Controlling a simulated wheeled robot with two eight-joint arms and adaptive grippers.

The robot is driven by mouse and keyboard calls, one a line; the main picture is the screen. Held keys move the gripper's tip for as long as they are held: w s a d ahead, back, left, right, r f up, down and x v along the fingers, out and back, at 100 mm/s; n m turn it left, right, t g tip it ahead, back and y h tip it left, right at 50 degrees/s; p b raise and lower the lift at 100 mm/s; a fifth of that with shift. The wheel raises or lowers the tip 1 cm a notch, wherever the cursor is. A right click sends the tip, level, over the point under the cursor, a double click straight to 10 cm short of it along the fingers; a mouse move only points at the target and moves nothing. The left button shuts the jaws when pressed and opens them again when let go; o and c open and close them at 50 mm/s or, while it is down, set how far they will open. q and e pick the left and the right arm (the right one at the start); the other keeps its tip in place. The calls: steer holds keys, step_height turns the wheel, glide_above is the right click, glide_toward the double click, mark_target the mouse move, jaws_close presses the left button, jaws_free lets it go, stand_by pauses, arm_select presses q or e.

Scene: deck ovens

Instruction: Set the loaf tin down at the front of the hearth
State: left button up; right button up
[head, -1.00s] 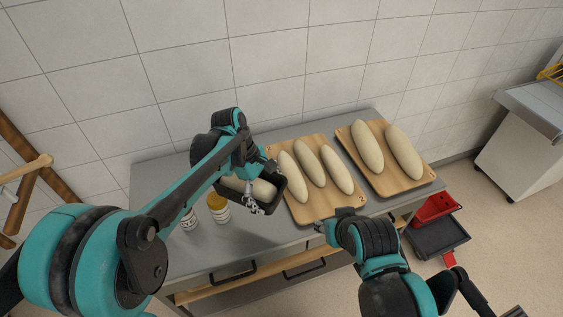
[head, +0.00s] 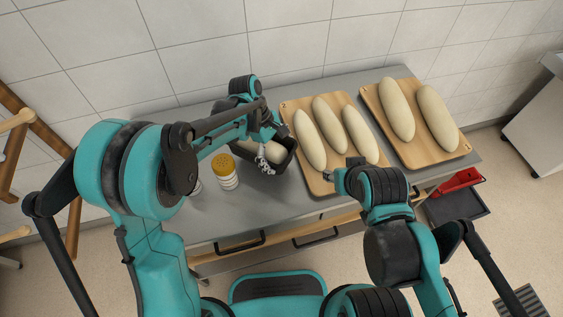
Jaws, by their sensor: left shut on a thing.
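The loaf tin (head: 285,162) is dark, with pale dough inside, and is over the grey worktop just left of the nearer wooden board in the head view. My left gripper (head: 267,163) is shut on the tin at its near side. The arm hides part of the tin, and I cannot tell whether the tin touches the worktop. My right gripper (head: 333,180) is near the worktop's front edge, by the board's front corner. Its fingers are too small and hidden to show their state. The hearth is not in view.
The nearer board (head: 318,187) and the farther board (head: 448,154) carry long pale loaves. A shaker with an orange lid (head: 224,165) stands left of the tin. Red and dark bins (head: 455,200) stand right of the worktop (head: 215,211). A tiled wall is behind.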

arm_select(q)
steer(key=shift+f+b, duration=0.65)
steer(key=shift+f, duration=1.25)
steer(key=shift+f, duration=0.1)
steer(key=o, duration=1.1)
steer(key=shift+c, duration=0.2)
steer(key=shift+r, duration=0.3)
steer(key=p+v, duration=0.3)
steer(key=v, duration=0.8)
steer(key=shift+a+r+p, duration=0.1)
steer(key=shift+r+p, duration=0.25)
